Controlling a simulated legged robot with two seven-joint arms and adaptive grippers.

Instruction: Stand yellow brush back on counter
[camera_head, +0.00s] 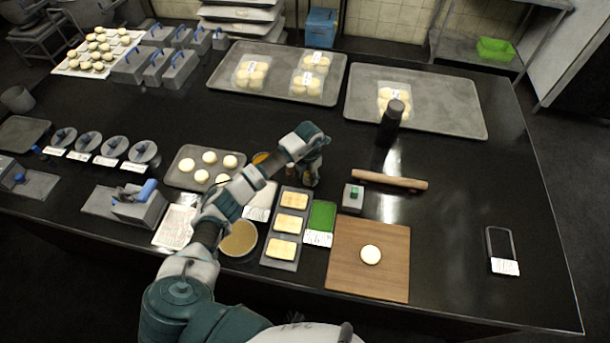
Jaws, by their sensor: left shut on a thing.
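My left gripper (303,178) reaches over the middle of the black counter (455,205) and points down, right of the tray of round dough pieces. It is shut on a slim thing, taken to be the yellow brush; the hand hides most of it, so its tilt and contact with the counter cannot be told. A small yellow-orange thing (261,158) shows partly behind my left forearm; I cannot tell what it is. My right gripper is not in view.
Close by are a dough tray (180,179), a tray of rectangular pieces (275,264), a green pad (321,216), a round pan (239,239), a wooden board (340,285), a rolling pin (390,180) and an upright dark bottle (390,124). The right counter is mostly clear.

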